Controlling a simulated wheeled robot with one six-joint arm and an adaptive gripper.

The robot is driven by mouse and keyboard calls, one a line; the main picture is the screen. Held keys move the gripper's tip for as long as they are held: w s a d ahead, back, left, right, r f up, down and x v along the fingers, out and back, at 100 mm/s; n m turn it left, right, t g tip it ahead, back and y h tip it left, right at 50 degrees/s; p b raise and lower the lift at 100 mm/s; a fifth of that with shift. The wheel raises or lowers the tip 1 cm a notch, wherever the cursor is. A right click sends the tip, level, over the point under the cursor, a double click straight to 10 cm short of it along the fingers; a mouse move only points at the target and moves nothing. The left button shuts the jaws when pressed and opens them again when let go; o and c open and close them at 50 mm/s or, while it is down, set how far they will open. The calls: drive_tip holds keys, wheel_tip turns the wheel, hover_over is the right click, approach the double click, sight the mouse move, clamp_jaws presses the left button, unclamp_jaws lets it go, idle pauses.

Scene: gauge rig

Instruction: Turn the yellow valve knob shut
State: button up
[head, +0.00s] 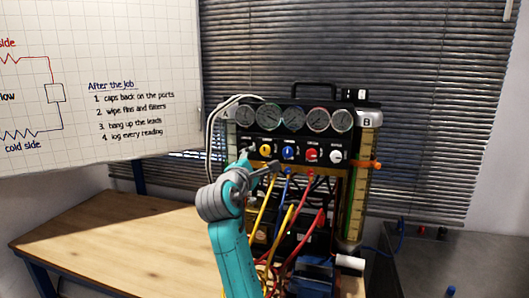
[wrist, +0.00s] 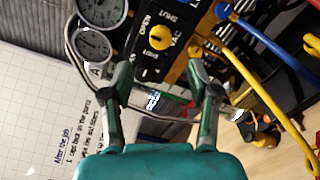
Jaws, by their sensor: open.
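The yellow valve knob (head: 265,150) is on the black front panel of the gauge rig, below the row of gauges. In the wrist view the yellow knob (wrist: 158,38) shows past my fingertips, roughly midway between them, with the words OPEN, SHUT and VAC printed around it. I cannot make out clearly which way it points. My gripper (wrist: 160,66) is open, its two fingers spread wide and empty. In the head view my gripper (head: 261,164) is in front of the panel's lower left part, close below the yellow knob, and no contact shows.
A blue knob (head: 288,152), a red knob (head: 312,155) and a white knob (head: 336,156) sit to the right. Yellow, blue and red hoses (head: 288,222) hang below them. A wooden bench (head: 120,245) is clear at left. A whiteboard (head: 95,80) stands behind it.

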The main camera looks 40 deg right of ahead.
sight(264, 151)
drive_tip(key=x, duration=1)
drive_tip(key=shift+w+d+f, duration=0.1)
clamp_jaws()
